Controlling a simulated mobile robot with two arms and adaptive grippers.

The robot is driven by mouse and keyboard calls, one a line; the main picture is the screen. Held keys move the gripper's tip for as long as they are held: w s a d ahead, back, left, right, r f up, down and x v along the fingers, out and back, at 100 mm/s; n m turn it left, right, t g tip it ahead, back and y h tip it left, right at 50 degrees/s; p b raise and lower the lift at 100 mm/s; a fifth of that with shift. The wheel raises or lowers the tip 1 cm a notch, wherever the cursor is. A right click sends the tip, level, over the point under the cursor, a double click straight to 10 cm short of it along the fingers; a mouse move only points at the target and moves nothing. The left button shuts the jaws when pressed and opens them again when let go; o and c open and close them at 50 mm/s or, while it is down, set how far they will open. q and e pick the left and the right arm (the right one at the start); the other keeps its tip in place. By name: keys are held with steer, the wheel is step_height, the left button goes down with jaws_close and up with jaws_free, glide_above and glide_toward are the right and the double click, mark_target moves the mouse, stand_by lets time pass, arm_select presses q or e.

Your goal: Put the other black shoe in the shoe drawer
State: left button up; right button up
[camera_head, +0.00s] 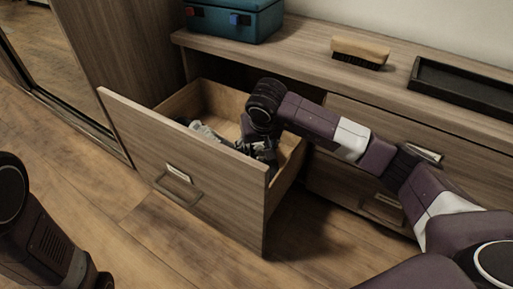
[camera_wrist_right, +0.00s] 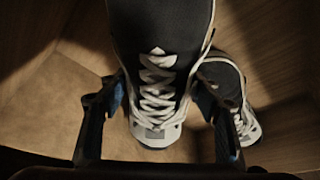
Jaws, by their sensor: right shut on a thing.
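The open shoe drawer (camera_head: 184,168) is pulled out of the cabinet at the centre of the head view. My right gripper (camera_head: 262,150) reaches down into it, its fingertips partly hidden by the drawer front. In the right wrist view, the right gripper (camera_wrist_right: 160,100) is shut on a black shoe (camera_wrist_right: 158,32) with white laces and a white toe, one finger on each side. A second black shoe (camera_wrist_right: 222,75) lies just to its right, partly hidden by the finger. In the head view, a shoe part (camera_head: 205,131) shows inside the drawer; I cannot tell which shoe. My left gripper is out of view.
A teal case (camera_head: 232,22), a wooden brush (camera_head: 360,51) and a black tray (camera_head: 462,88) are on the cabinet top (camera_head: 300,50). Closed drawers (camera_head: 345,185) are right of the open one. A tall cabinet (camera_head: 120,55) stands left. The wooden floor (camera_head: 150,240) in front is clear.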

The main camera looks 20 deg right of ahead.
steer(key=o, duration=1.4)
steer(key=shift+o, duration=0.2)
steer(key=shift+r, duration=0.25)
steer(key=p+v, duration=0.7)
steer(key=v, duration=0.4)
steer(key=shift+r, duration=0.15)
steer(key=shift+s+r, duration=0.1)
steer(key=shift+r, duration=0.1)
steer(key=shift+s, duration=0.1)
